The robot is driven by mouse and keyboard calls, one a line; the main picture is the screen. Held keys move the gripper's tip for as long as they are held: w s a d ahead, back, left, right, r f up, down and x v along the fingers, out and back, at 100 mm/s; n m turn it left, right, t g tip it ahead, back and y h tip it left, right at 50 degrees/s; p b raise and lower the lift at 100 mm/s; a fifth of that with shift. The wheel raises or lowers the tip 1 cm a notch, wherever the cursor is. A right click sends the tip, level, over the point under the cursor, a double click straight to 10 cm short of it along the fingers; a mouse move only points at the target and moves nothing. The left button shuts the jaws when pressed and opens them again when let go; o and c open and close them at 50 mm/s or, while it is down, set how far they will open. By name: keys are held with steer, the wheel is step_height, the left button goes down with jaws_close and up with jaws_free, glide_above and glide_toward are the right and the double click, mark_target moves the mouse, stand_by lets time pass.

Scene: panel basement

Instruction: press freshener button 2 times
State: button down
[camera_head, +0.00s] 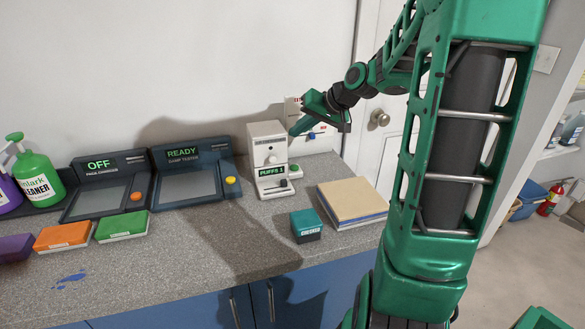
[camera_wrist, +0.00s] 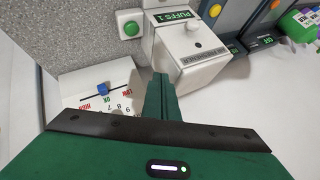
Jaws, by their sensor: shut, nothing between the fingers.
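The air freshener (camera_head: 266,147) is a white box at the back of the counter, with a display reading "PUFFS 1". It also shows in the wrist view (camera_wrist: 195,65), display toward the top. A round green button (camera_wrist: 131,28) on a small white base stands beside it; in the head view the button (camera_head: 294,168) is at the box's right. My gripper (camera_head: 296,130) is shut and empty, above and to the right of the freshener near the wall. In the wrist view its shut fingers (camera_wrist: 160,82) overlap the freshener's edge, apart from the green button.
A white wall panel with a blue slider (camera_wrist: 102,88) is close to my gripper. A damp tester (camera_head: 190,172) reading "READY" stands left of the freshener. A teal box (camera_head: 306,226) and a tan-topped stack (camera_head: 352,202) lie in front and to the right. Counter between is clear.

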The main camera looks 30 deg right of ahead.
mark_target(298, 168)
steer(key=shift+f, duration=0.1)
steer(key=shift+f, duration=4.35)
steer(key=shift+f, duration=0.1)
steer(key=shift+f, duration=0.25)
steer(key=shift+f, duration=0.45)
steer(key=shift+r, duration=0.9)
steer(key=shift+r, duration=0.1)
steer(key=shift+r, duration=2.4)
